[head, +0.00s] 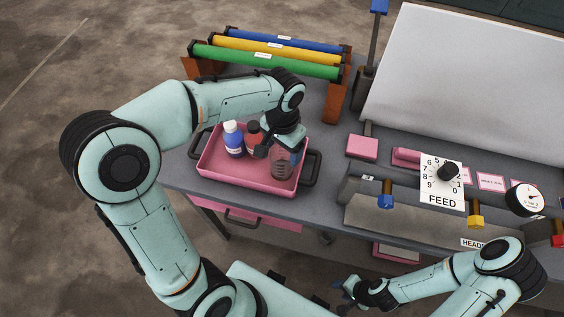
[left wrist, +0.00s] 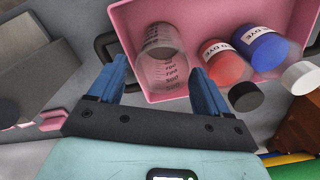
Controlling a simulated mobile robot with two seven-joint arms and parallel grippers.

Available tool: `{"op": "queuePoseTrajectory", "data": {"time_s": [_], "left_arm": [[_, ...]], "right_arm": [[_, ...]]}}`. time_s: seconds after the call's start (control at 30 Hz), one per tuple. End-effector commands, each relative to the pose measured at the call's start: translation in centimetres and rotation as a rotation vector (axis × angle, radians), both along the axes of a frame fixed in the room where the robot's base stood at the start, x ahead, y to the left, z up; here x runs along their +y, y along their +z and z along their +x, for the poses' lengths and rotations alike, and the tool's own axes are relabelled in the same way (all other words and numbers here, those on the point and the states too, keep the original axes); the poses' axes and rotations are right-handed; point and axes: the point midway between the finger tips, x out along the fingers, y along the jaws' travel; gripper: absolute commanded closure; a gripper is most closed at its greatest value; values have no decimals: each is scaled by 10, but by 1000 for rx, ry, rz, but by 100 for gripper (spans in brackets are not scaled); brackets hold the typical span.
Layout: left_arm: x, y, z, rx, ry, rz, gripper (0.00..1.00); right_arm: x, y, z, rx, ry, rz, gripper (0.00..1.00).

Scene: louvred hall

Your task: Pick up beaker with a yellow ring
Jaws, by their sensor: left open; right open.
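A clear beaker with dark graduation marks (left wrist: 163,42) stands in the pink tray (head: 235,180), at its right end in the head view. No yellow ring can be made out on it. My left gripper (head: 280,150) is over the tray at the beaker (head: 281,167), partly covering it. In the left wrist view the open fingers (left wrist: 158,68) point at the beaker, one to each side of its near end; I cannot tell whether they touch it. My right gripper (head: 347,287) is open and empty, low in front of the bench.
A blue dye bottle (head: 234,141) and a red dye bottle (head: 253,133) stand in the tray close left of the beaker. A rack of coloured rolls (head: 265,58) is behind. The FEED dial panel (head: 443,181) and valves are to the right.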

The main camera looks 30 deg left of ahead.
Motion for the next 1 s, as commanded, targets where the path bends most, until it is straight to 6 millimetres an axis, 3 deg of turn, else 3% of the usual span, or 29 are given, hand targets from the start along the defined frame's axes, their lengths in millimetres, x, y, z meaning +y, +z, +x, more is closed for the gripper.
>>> {"op": "queuePoseTrajectory", "data": {"time_s": [0.17, 0.43, 0.73, 0.77, 0.87, 1.0], "left_arm": [[1, -13, 1, 2, 1, 0, 22], [3, -51, 2, 2, 0, 0, 22], [3, -55, 3, -1, 0, 0, 22], [3, -55, 3, -1, 0, 0, 29], [3, -55, 3, -1, 0, 0, 61], [3, -55, 3, -2, 0, 0, 61]], "right_arm": [[0, 0, 0, -1, 0, 0, 57], [0, -1, 0, 0, 0, 0, 57], [0, -1, 0, 0, 0, 0, 57], [0, -1, 0, 0, 0, 0, 57], [0, -1, 0, 0, 0, 0, 57], [0, -1, 0, 0, 0, 0, 57]]}}
